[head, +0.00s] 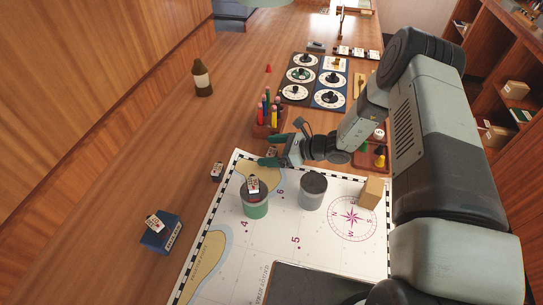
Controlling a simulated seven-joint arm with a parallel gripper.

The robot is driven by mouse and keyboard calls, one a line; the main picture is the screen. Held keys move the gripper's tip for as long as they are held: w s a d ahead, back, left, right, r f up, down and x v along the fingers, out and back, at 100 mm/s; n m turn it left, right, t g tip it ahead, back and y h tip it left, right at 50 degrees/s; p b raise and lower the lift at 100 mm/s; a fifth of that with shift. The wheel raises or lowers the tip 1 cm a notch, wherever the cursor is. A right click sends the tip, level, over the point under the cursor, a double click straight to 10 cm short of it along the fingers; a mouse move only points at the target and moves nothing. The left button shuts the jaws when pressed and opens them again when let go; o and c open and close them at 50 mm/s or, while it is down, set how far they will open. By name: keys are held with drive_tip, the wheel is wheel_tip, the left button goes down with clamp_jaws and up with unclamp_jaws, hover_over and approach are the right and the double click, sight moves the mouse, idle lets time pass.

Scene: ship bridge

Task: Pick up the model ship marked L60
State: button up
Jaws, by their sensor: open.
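I cannot read L60 on any label, so I cannot tell which thing is the model ship marked L60. Small tags show on the green-and-grey cup (255,208), on a small dark item (217,172) at the chart's left edge, and on a blue box (162,236) at the lower left. My gripper (269,150) is open, low above the chart's upper edge, beyond the cup. A small brownish thing (272,153) shows close to its fingers; whether it lies between them is unclear.
A chart (270,245) covers the near table. On it stand a grey cup (313,190) and a wooden block (371,193). A pen holder (268,125) stands just beyond my gripper, with dial panels (315,80) behind. A brown bottle (202,78) stands left; table around it is clear.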

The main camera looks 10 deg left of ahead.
drive_tip(key=shift+c, duration=0.2)
drive_tip(key=c, duration=1)
drive_tip(key=shift+r, duration=0.1)
